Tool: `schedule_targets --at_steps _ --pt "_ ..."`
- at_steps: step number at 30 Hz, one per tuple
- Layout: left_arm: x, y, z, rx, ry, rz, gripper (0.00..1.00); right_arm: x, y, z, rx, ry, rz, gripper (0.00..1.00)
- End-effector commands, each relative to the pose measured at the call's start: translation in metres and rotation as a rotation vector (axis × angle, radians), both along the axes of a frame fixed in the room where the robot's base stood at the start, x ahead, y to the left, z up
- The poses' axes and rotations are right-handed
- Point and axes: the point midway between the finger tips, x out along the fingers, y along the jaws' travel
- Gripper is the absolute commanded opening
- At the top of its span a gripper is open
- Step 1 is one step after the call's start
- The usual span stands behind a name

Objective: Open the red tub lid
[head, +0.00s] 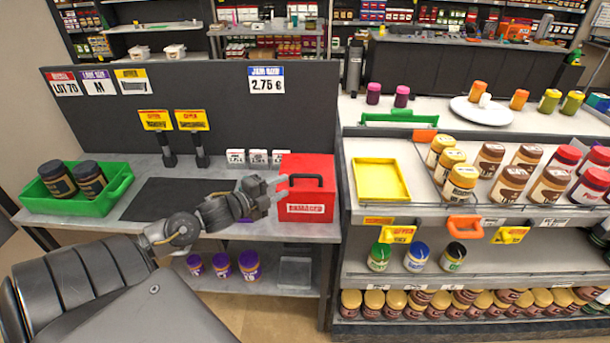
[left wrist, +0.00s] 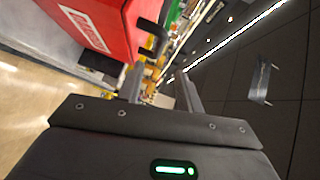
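The red tub (head: 307,190) is a red box on the grey table, with a white label on its front. My left gripper (head: 283,184) is at the tub's left side, close to the lid's edge and the handle. In the left wrist view the gripper (left wrist: 160,82) has its two fingers apart with nothing between them. My right gripper is not in view.
A green tray (head: 118,185) with two dark jars stands at the table's left. A black mat (head: 165,199) lies left of the tub, and small white price cards (head: 257,157) stand behind. A shelf with a yellow tray (head: 381,196) and several jars is right of the tub.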

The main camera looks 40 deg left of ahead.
Motion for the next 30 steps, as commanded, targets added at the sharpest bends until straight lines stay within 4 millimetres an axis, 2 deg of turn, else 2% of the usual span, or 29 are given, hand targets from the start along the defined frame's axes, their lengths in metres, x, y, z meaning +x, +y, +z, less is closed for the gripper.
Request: schedule_targets --at_steps 18,24,30 --pt "0.088 -0.012 -0.01 -0.003 0.001 0.003 0.36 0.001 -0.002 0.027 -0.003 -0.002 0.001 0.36" --pt "0.1 -0.015 -0.014 -0.003 0.002 0.002 0.36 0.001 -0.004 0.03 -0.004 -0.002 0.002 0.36" --pt "0.101 -0.015 -0.015 -0.001 0.002 0.002 0.36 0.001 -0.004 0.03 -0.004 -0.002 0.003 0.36"
